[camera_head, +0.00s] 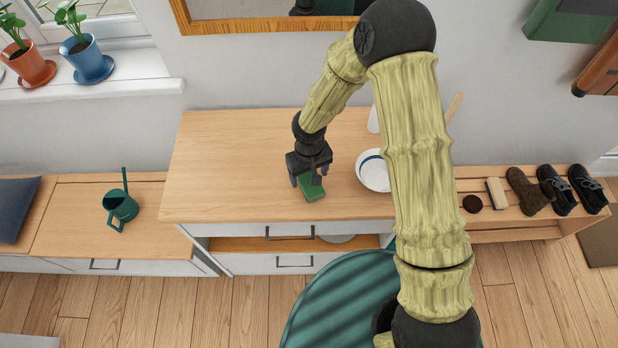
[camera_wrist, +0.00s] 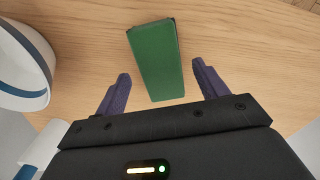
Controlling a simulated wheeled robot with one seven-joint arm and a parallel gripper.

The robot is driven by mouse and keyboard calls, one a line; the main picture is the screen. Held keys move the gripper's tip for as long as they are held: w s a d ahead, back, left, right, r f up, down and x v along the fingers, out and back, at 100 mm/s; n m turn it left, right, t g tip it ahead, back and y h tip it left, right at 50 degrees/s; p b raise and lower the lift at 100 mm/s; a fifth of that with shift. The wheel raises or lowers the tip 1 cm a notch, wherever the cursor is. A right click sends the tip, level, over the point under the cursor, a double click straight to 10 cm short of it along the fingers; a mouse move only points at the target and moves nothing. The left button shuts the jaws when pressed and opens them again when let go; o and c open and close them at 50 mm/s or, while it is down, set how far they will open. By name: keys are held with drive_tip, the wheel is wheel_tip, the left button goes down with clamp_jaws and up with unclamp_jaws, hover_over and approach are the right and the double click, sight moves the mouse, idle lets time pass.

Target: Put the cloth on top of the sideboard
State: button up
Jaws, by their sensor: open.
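A folded green cloth (camera_head: 312,190) lies flat on the wooden top of the sideboard (camera_head: 230,165), near the middle. In the wrist view the green cloth (camera_wrist: 157,58) lies on the wood beyond and between the two purple fingers. My gripper (camera_head: 308,180) is over the sideboard top at the cloth, pointing down. In the wrist view my gripper (camera_wrist: 160,85) is open, with a gap between each finger and the cloth. The cloth's far end in the head view is partly hidden by my gripper.
A white bowl with a blue rim (camera_head: 372,171) stands right of the cloth. A white bottle (camera_head: 374,120) is behind it, partly hidden by my arm. A green watering can (camera_head: 120,207) is on the bench at left. The sideboard's left top is clear.

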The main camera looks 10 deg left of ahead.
wheel_tip(320, 180, up, 9)
drive_tip(key=b, duration=0.1)
drive_tip(key=shift+r, duration=0.15)
idle(0.8)
drive_tip(key=s+d+r+m+t, duration=0.1)
drive_tip(key=s+d+r+m, duration=0.1)
drive_tip(key=d, duration=0.6)
drive_tip(key=s+d+r+m, duration=0.2)
drive_tip(key=d+r, duration=0.3)
drive_tip(key=d, duration=0.4)
drive_tip(key=s+d+r+m+t, duration=0.1)
drive_tip(key=s+d+r+m, duration=0.2)
drive_tip(key=d, duration=0.5)
drive_tip(key=shift+d+r+t, duration=0.25)
drive_tip(key=shift+t, duration=0.05)
drive_tip(key=shift+w, duration=0.1)
